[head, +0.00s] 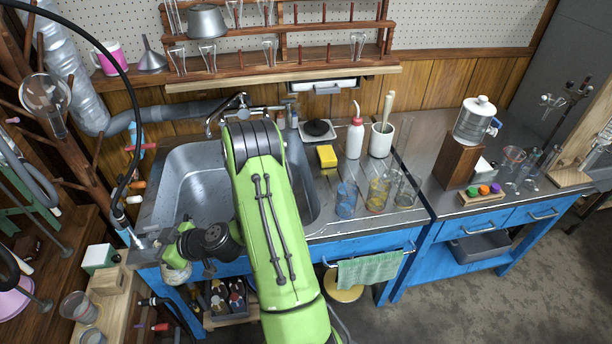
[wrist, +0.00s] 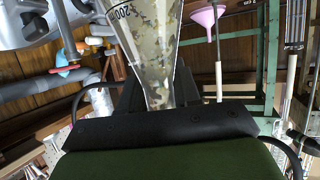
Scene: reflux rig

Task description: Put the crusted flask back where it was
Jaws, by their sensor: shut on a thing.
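In the wrist view, the crusted flask (wrist: 152,45) is clear glass with yellowish-green and pale flecks on its wall and dark markings. It narrows toward my gripper (wrist: 158,92), whose dark fingers are shut on this narrow part. Its far end is cut off by the frame. In the head view, my green arm reaches over the sink (head: 185,185) and bends left at the wrist, near the sink's front left corner. My fingers are hard to make out there. A pale rounded thing (head: 176,272) shows under my wrist; I cannot tell if it is the flask.
Glasses with blue (head: 346,200) and yellow (head: 378,194) contents stand right of the sink, near a yellow sponge (head: 327,156) and a white wash bottle (head: 355,135). A wooden rack (head: 90,130) with a round flask (head: 45,93) stands at left. A pink funnel (wrist: 208,17) shows in the wrist view.

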